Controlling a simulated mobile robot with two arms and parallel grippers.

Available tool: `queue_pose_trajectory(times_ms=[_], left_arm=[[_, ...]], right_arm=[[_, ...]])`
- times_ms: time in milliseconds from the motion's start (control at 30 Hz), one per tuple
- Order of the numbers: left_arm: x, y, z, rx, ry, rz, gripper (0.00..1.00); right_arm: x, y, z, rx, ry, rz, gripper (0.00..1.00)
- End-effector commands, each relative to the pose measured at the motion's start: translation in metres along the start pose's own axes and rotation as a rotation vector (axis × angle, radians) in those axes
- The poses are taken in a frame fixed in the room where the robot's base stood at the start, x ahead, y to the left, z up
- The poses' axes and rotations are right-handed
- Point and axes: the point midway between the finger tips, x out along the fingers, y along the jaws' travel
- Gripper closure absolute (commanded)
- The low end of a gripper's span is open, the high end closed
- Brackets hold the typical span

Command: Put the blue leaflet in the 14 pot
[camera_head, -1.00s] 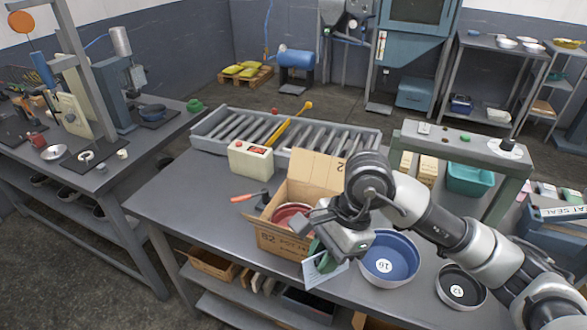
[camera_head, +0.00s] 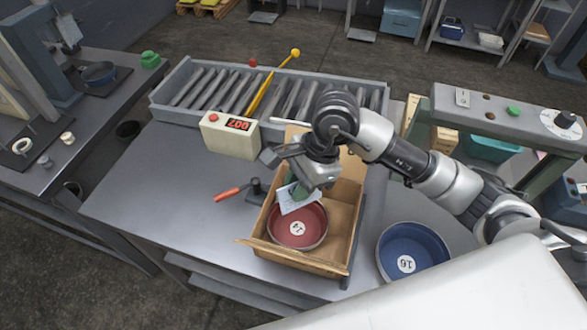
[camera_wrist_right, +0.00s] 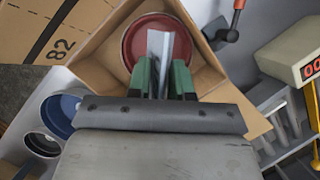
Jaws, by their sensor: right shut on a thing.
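The 14 pot is a round red pan (camera_head: 285,240) lying inside an open cardboard box (camera_head: 347,215) on the table. Its "14" label faces up. My right gripper (camera_head: 299,189) is shut on the pale blue leaflet (camera_head: 297,204) and holds it over the far part of the pot. In the right wrist view the leaflet (camera_wrist_right: 160,44) stands edge-on between the green fingers of the gripper (camera_wrist_right: 163,78), in front of the red pot (camera_wrist_right: 133,44). I cannot tell whether the leaflet touches the pot. My left gripper is not in view.
A blue pot marked 16 (camera_head: 415,245) stands right of the box. A roller conveyor (camera_head: 190,90) runs behind. The table's left part is clear.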

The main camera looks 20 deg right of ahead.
Motion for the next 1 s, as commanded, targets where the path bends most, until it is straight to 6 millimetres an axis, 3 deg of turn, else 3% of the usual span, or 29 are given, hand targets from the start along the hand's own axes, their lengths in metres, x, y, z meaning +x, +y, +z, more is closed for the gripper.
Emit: queue_pose_trajectory(times_ms=[100,233,367,633,1000], left_arm=[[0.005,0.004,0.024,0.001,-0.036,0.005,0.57],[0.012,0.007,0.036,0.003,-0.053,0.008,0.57],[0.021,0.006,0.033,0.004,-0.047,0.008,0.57],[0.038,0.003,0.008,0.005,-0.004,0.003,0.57],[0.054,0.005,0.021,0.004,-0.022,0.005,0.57]], right_arm=[[0.009,0.0,-0.004,0.001,-0.001,0.0,1.0],[0.024,0.0,-0.01,0.001,-0.001,0.001,1.0],[0.038,0.0,-0.016,0.002,-0.002,0.001,1.0],[0.068,0.0,-0.028,0.002,-0.001,0.001,1.0],[0.096,0.0,-0.04,0.0,-0.001,-0.001,1.0]])
